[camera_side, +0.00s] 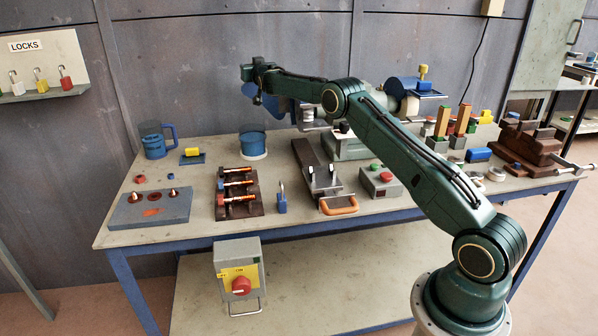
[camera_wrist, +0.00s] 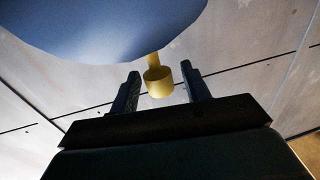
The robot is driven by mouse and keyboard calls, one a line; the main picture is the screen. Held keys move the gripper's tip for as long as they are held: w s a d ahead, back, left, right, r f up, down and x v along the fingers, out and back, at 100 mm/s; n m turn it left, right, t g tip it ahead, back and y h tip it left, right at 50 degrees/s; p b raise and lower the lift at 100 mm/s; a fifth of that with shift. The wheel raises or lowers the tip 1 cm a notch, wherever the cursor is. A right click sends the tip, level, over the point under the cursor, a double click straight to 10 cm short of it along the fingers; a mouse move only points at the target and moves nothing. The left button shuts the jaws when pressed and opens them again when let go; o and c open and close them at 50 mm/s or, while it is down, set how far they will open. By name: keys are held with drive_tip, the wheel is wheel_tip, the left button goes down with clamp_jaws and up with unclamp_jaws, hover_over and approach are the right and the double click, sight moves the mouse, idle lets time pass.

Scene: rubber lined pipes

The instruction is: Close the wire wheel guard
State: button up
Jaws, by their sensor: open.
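In the wrist view a rounded blue guard (camera_wrist: 110,25) fills the top. A yellow knob (camera_wrist: 158,82) on a short stem comes out from its edge. My gripper (camera_wrist: 165,82) is open, and the knob appears between its two dark fingers with gaps on both sides. I cannot tell how deep the knob sits or whether a finger touches it. In the side view my arm's far end reaches the left part of a grinder at the back of the bench. A blue guard with a yellow knob (camera_side: 422,72) shows at the grinder's right end. The gripper fingers cannot be made out there.
The bench (camera_side: 125,232) holds a blue pot (camera_side: 253,145), a rack of orange-handled tools (camera_side: 238,190), a red-and-green button box (camera_side: 381,181) and a brown vise (camera_side: 527,150). A switch box (camera_side: 240,275) hangs at the front. The wall (camera_side: 180,60) stands close behind.

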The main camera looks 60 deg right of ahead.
drive_tip(key=shift+c, duration=0.5)
clamp_jaws()
drive_tip(key=shift+s+n+y, duration=0.15)
drive_tip(key=shift+n+y, duration=0.15)
drive_tip(key=shift+s+a+n+t+y, duration=0.4)
drive_tip(key=shift+s+n+t+y, duration=0.2)
drive_tip(key=shift+y, duration=0.3)
drive_tip(key=shift+s+a+n+t+y, duration=0.35)
drive_tip(key=shift+s+n+t+y, duration=0.2)
drive_tip(key=shift+y, duration=0.35)
drive_tip(key=shift+o, duration=0.5)
unclamp_jaws()
drive_tip(key=shift+s, duration=0.1)
